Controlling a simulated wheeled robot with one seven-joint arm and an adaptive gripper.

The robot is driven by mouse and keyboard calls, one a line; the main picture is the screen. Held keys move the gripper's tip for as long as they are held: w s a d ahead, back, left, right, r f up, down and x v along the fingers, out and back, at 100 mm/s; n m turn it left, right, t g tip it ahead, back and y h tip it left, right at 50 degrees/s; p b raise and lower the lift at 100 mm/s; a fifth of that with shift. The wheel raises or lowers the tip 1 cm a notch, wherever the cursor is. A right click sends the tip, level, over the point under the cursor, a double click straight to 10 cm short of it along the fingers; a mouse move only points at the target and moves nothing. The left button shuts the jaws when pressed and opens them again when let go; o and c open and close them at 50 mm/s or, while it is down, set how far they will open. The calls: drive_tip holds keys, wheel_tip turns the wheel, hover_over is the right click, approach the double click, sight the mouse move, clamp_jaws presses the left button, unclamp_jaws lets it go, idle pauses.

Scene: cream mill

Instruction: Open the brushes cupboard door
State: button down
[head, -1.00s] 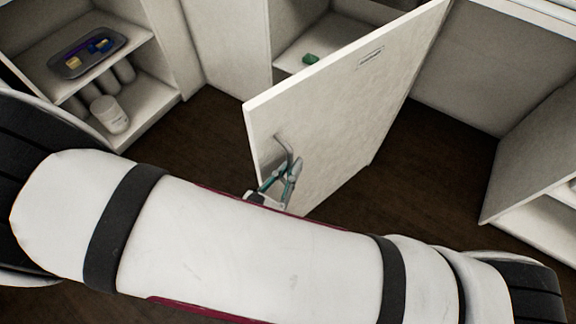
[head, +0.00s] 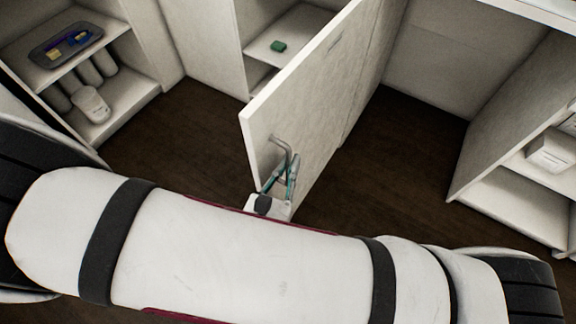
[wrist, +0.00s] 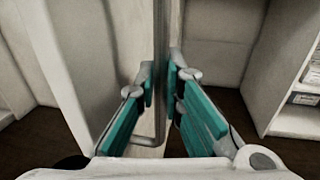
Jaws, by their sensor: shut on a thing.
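The cupboard door (head: 312,105) stands swung out wide from its cupboard (head: 240,45), a pale panel with its free edge toward me. A bent metal handle (head: 283,146) sits near that edge. My gripper (head: 278,178) is at the handle, its teal fingers shut on it. In the wrist view the gripper (wrist: 160,85) has one finger on each side of the upright handle bar (wrist: 160,60). The pale door panel (wrist: 100,70) is close beside it on the left. Part of the gripper's body is hidden behind my arm in the head view.
A green item (head: 278,46) lies on a shelf inside the opened cupboard. At left, an open shelf unit (head: 118,30) holds a grey tray (head: 38,58) and white containers (head: 92,104). At right stands another unit (head: 500,125) with white boxes (head: 550,150). Dark floor (head: 395,145) is clear between them.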

drive_tip(key=c, duration=1.7)
unclamp_jaws()
drive_tip(key=shift+r, duration=0.1)
